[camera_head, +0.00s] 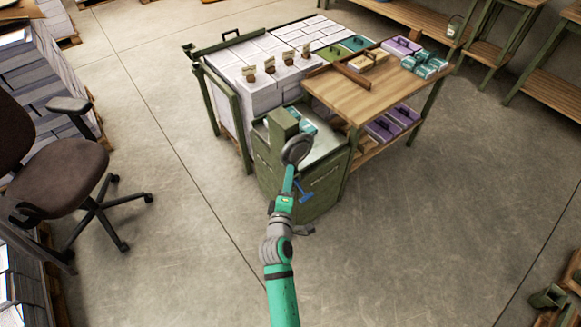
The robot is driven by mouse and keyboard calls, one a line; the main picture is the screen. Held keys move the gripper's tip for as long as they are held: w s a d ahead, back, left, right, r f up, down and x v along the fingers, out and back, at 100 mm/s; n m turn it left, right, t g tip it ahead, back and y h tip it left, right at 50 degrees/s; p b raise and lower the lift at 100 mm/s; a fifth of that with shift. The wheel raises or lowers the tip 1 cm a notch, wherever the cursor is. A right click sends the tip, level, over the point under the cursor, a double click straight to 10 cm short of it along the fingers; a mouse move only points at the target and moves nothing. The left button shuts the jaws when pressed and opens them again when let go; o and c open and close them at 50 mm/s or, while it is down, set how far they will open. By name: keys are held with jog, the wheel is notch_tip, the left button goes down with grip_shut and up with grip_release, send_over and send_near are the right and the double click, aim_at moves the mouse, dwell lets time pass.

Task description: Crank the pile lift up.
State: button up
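The pile lift is a green frame (225,105) around tall white paper stacks (258,98), left of centre in the head view. A green box-like housing (275,180) stands at its front. A dark round ring (297,150) shows in front of the housing, at the far end of my arm; I cannot tell whether it is a handwheel or part of my wrist. My gripper (290,178) is in front of the housing, its fingers too small to make out. A small blue bar (305,190) lies just right of it. Contact with a crank cannot be told.
A wooden-topped bench (370,98) with teal packs (424,64) and purple boxes (400,46) adjoins the lift on the right. An office chair (50,165) and paper pallets (40,85) stand left. The concrete floor right of my arm is clear.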

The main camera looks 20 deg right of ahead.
jog(key=shift+x, duration=2.75)
grip_shut()
